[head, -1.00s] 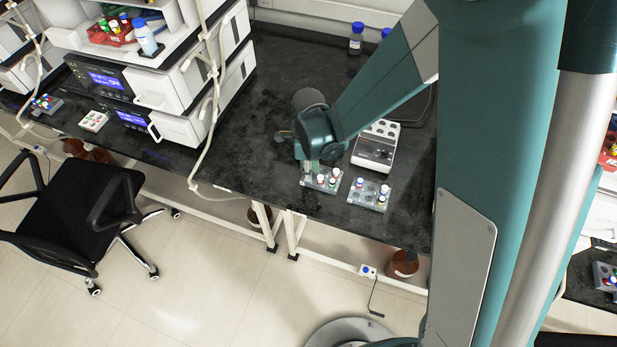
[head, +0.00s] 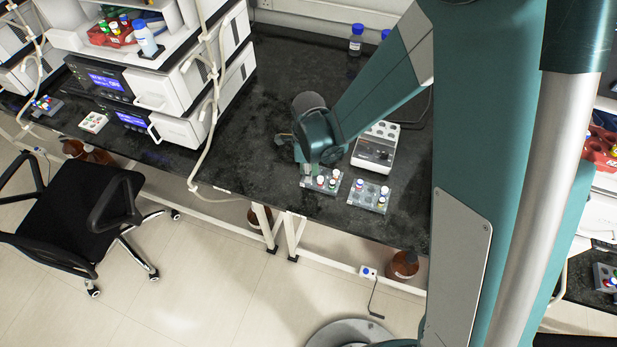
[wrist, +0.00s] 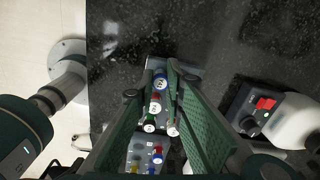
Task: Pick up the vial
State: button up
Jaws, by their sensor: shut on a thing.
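My gripper (wrist: 160,72) is closed around a vial, with its two green fingers converging at the near rack. The vial between the fingertips seems to be the blue-capped vial (wrist: 160,83). Its body is hidden, so I cannot tell whether it is clear of its hole. Other vials with pale caps stand close by in the wrist view, one with a green rim (wrist: 149,127) and one with a red rim (wrist: 172,130). In the head view my gripper (head: 313,168) is over the left side of the grey rack (head: 309,183), and the held vial is hidden there.
A second rack (head: 358,199) with several vials stands to the right. A white bench device (head: 371,153) with round wells is behind it. White instruments (head: 190,85) stand at the left. Dark bench (head: 275,85) is clear behind my gripper.

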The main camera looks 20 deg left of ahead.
jog(key=shift+r, duration=0.15)
jog(key=shift+r+p, duration=0.7)
jog(key=shift+r, duration=4.2)
jog(key=shift+c, duration=0.2)
jog(key=shift+c, duration=0.3)
jog(key=w+d+r+p, duration=0.1)
jog(key=w+p, duration=0.4)
jog(key=w, duration=0.8)
jog(key=w+d+r+p, duration=0.2)
jog(key=w+r+p, duration=0.1)
jog(key=w, duration=1.1)
jog(key=shift+p, duration=0.9)
jog(key=shift+d+f, duration=0.1)
jog(key=shift+f, duration=0.15)
jog(key=shift+f, duration=1.75)
